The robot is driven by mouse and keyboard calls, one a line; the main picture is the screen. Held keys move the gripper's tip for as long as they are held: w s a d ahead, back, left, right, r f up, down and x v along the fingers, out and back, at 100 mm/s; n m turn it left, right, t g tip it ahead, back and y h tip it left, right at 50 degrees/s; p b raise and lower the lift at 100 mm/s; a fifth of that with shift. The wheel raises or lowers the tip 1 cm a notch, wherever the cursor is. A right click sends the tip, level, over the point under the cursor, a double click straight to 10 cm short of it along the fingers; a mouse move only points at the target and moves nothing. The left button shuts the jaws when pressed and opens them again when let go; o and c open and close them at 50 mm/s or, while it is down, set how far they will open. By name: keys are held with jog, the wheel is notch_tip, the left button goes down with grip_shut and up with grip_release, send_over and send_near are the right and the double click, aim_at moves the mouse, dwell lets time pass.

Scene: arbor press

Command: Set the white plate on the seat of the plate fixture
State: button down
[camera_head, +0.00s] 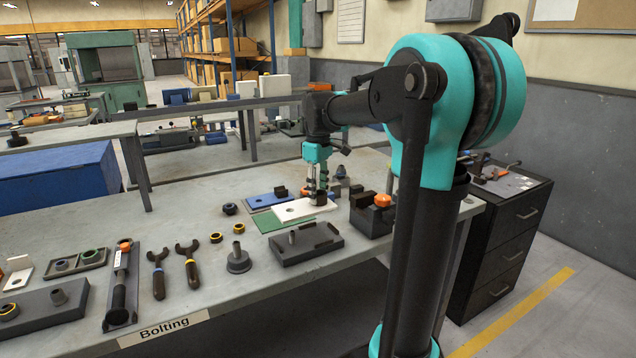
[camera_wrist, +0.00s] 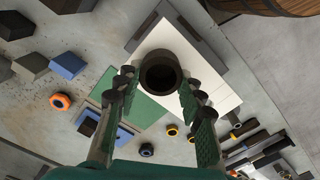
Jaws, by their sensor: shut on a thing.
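The white plate (camera_head: 295,210) has a hole near its left end and a dark round collar (camera_head: 319,199) near its right end. In the wrist view the white plate (camera_wrist: 217,88) extends behind the collar (camera_wrist: 160,72). My gripper (camera_head: 318,192) is shut on this collar, with a finger on either side in the wrist view (camera_wrist: 160,90). The plate fixture (camera_head: 296,251), a dark grey block with an upright pin and raised rails, is just in front of the plate. In the wrist view, the plate hides part of the fixture (camera_wrist: 184,18). I cannot tell the plate's exact height.
A green mat (camera_head: 266,222) lies under the plate's left side, with a blue plate (camera_head: 262,201) behind. A dark block with an orange knob (camera_head: 372,217) stands close to the right. A flanged post (camera_head: 238,262) and wrenches (camera_head: 188,264) lie left on the bench.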

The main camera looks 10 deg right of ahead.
aim_at(319, 207)
jog(key=shift+s+d+f, duration=0.15)
jog(key=shift+s+f, duration=0.15)
jog(key=shift+s, duration=0.05)
jog(key=shift+f, duration=1.8)
jog(key=shift+f, duration=0.5)
jog(key=shift+f, duration=1.05)
jog(key=shift+f, duration=0.25)
jog(key=shift+f, duration=0.7)
jog(key=shift+f, duration=0.2)
jog(key=c, duration=0.9)
grip_release()
